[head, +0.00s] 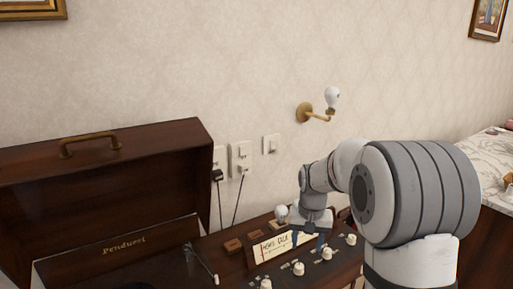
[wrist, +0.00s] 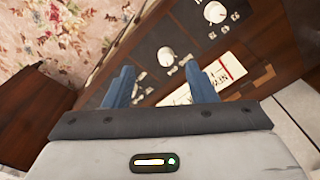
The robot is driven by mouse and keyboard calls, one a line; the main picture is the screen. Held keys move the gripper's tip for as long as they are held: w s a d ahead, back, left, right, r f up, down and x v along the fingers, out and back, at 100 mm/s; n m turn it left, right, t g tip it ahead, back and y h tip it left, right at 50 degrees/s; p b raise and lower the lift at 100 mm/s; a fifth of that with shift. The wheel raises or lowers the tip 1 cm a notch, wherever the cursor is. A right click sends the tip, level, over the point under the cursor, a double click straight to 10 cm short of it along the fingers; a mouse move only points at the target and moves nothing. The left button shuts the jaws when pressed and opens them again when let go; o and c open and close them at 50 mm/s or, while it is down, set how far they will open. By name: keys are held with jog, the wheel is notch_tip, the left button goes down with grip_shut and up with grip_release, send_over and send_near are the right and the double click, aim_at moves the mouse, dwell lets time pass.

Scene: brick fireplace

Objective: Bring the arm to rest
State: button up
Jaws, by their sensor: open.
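My arm reaches in from the right in the head view. My gripper (head: 309,240) hangs over a dark wooden control panel with white knobs. Its blue fingers point down and are spread, and they show apart in the wrist view (wrist: 160,78) with nothing held between them. A white card (head: 283,247) with lettering lies on the panel just left of the fingers. It also shows in the wrist view (wrist: 221,72), beside the right finger. I cannot tell whether the fingertips touch the panel.
A white bulb (head: 282,213) stands behind the card. A brass wall lamp (head: 306,112) and white wall sockets (head: 240,158) are behind. A marble-topped cabinet (head: 486,165) is at the right. The space above the panel's left part is clear.

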jog(key=s+r+n+t+p, duration=0.1)
jog(key=s+r+p, duration=0.2)
jog(key=s, duration=0.9)
jog(key=s+r+n+t+p, duration=0.1)
jog(key=s+r+p, duration=0.2)
jog(key=s+r, duration=0.6)
jog(key=s, duration=0.4)
jog(key=shift+r+p, duration=0.4)
jog(key=shift+s, duration=0.1)
